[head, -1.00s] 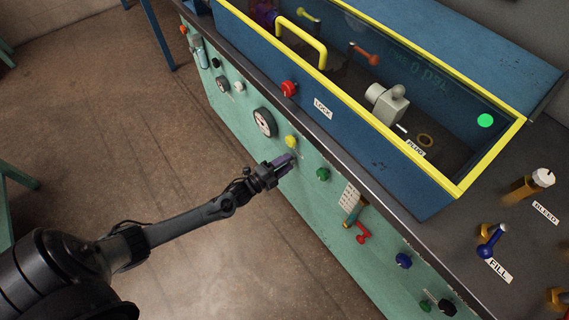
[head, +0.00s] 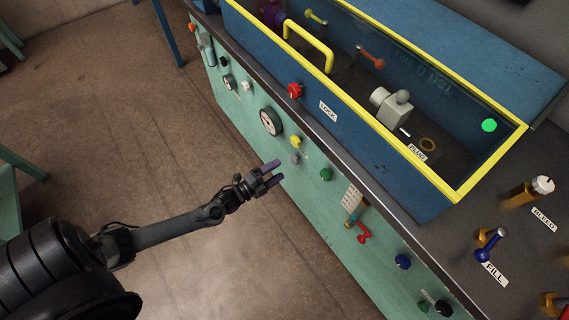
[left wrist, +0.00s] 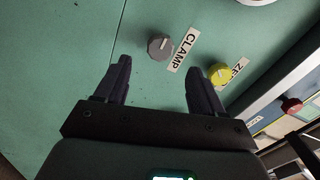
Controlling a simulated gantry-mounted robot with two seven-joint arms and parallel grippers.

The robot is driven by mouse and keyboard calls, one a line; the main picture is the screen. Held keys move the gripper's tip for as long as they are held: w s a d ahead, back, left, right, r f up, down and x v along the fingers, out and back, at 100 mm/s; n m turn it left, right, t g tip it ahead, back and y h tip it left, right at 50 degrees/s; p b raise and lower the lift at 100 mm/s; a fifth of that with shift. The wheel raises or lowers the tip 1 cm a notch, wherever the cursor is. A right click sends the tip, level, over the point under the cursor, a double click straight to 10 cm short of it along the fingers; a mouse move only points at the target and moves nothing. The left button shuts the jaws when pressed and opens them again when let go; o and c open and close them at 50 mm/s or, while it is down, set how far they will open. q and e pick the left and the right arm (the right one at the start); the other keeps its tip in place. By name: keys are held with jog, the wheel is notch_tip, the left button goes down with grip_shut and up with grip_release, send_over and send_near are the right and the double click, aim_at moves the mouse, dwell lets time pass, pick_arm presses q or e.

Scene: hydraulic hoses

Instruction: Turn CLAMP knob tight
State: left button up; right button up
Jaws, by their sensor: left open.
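The CLAMP knob is a small grey round knob (left wrist: 160,46) on the green panel, beside its white CLAMP label (left wrist: 183,50) in the left wrist view. It also shows in the head view as a grey knob (head: 296,158) just below the yellow knob (head: 296,142). My left gripper (head: 280,172) is open and empty, in front of the panel and apart from the CLAMP knob. In the left wrist view its two dark fingers (left wrist: 158,68) are spread, with the grey knob beyond the gap between them. My right gripper is out of view.
The yellow knob (left wrist: 219,74) sits close beside the CLAMP label, near one finger. A gauge (head: 270,122), a green knob (head: 326,174) and a red-handled valve (head: 363,235) are on the same panel. Above is a blue box with a yellow rim (head: 420,165).

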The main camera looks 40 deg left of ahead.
pick_arm(q)
jog(key=shift+s+a+p, duration=0.25)
jog(key=shift+s, duration=0.9)
jog(key=shift+s+a+p, duration=0.2)
jog(key=shift+s+p, duration=0.05)
jog(key=shift+s, duration=0.9)
jog(key=s+d+r+n+g+y+p, duration=0.2)
jog(key=d+r+n+g+y+p, duration=0.15)
jog(key=d+r+n+p, duration=0.95)
jog(key=s+d+r+n+g+b, duration=0.15)
jog(key=s+r+g+b, duration=0.25)
jog(key=s+r+g, duration=0.75)
notch_tip(320, 180, up, 35)
jog(key=s+t+p, duration=0.1)
jog(key=p, duration=3.7)
jog(key=shift+s+a+n, duration=0.2)
jog(key=shift+s+n, duration=0.1)
jog(key=shift+n, duration=0.15)
